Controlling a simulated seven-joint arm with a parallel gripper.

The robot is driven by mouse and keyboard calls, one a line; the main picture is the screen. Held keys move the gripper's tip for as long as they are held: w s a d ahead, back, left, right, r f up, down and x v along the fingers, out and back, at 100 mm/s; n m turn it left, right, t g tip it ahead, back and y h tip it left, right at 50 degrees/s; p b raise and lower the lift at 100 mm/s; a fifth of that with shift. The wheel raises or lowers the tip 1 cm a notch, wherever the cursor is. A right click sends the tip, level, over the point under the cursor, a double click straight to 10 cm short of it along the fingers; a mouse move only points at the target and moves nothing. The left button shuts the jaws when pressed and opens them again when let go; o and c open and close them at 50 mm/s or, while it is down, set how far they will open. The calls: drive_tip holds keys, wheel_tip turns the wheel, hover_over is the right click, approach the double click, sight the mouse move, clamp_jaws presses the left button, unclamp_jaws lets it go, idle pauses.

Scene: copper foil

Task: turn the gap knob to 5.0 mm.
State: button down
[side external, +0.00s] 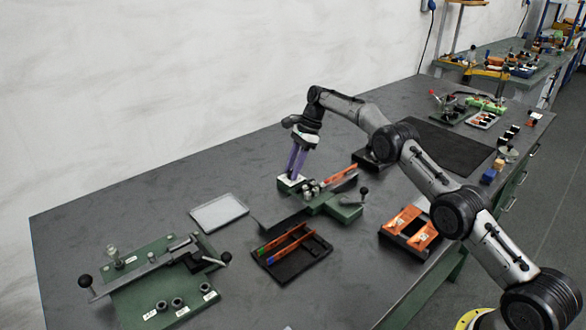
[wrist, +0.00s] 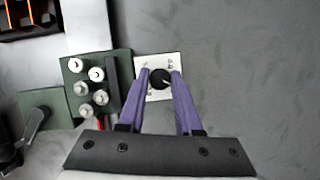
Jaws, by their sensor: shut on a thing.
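The gap knob (wrist: 160,79) is a round black knob with a light pointer mark, on a white dial plate (wrist: 142,95) with small markings too small to read. The pointer's direction is hard to tell. In the wrist view my gripper (wrist: 160,77) has its two purple fingers on either side of the knob, shut on it. In the side external view my gripper (side external: 293,177) points down at the white plate (side external: 286,185), and the fingers hide the knob. The plate adjoins the green fixture (side external: 323,204).
Beside the plate, several silver cylinders (wrist: 96,74) stand on the green block. A lever with a black ball (side external: 364,190) rises at the fixture's right. A black tray (side external: 290,268) and a pale flat tray (side external: 219,212) lie nearby. The tabletop behind the plate is clear.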

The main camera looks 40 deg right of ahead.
drive_tip(key=c, duration=0.6)
unclamp_jaws()
drive_tip(key=shift+r, duration=0.15)
drive_tip(key=shift+r, duration=1.5)
drive_tip(key=shift+s+r, duration=0.35)
drive_tip(key=shift+r, duration=0.15)
drive_tip(key=s+a+r, duration=0.1)
drive_tip(key=s+r, duration=0.7)
drive_tip(key=s, duration=0.5)
drive_tip(key=shift+s+a+r, duration=0.15)
drive_tip(key=shift+a+r, duration=0.05)
drive_tip(key=shift+r, duration=0.2)
